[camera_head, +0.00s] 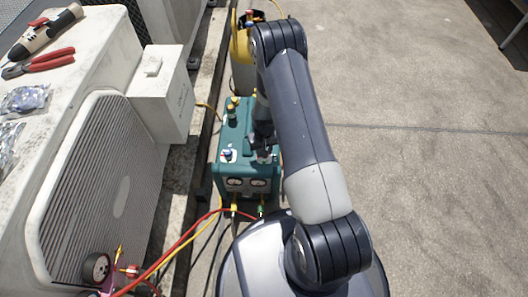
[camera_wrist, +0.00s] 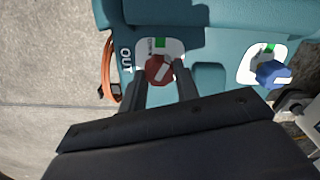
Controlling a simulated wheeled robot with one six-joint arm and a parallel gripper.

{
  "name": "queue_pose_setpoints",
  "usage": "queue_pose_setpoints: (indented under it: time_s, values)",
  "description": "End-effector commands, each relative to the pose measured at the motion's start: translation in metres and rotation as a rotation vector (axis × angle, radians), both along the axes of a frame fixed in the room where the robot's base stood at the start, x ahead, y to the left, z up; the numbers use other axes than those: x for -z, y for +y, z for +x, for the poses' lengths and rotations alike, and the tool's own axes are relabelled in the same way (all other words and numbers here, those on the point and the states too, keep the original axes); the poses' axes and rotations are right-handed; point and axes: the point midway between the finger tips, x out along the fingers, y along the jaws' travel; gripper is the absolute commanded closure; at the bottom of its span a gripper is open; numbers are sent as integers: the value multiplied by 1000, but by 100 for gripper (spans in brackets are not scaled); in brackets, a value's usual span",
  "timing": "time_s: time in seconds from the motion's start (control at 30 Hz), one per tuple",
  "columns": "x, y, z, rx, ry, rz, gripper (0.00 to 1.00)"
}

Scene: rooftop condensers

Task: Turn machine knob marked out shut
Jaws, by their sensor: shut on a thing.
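The teal machine (camera_head: 237,124) stands on the ground left of my arm, and its top fills the upper part of the wrist view (camera_wrist: 220,20). The red knob (camera_wrist: 159,70) sits on a white plate beside the printed OUT mark (camera_wrist: 126,60). Its white line slants toward the upper right, while the plate's green mark (camera_wrist: 160,42) lies above it. My gripper (camera_wrist: 161,80) is shut on the red knob, one finger on each side. In the head view, my arm hides most of that knob.
A blue knob (camera_wrist: 273,75) sits on its own plate to the right; it also shows in the head view (camera_head: 228,153). Red and yellow hoses (camera_head: 190,235) run from the machine's front. Open concrete lies right.

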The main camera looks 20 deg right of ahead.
Motion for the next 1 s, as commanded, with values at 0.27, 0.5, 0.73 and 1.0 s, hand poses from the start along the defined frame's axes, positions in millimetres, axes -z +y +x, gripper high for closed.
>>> queue_pose_setpoints:
  time_s: [0.27, 0.5, 0.73, 1.0]
  values:
    - [1, -1, 1, 263, -4, 1, 93]
    - [1, -1, 1, 491, -4, 0, 93]
    - [1, -2, 1, 706, -4, 0, 93]
    - [0, -2, 1, 918, -5, 1, 93]
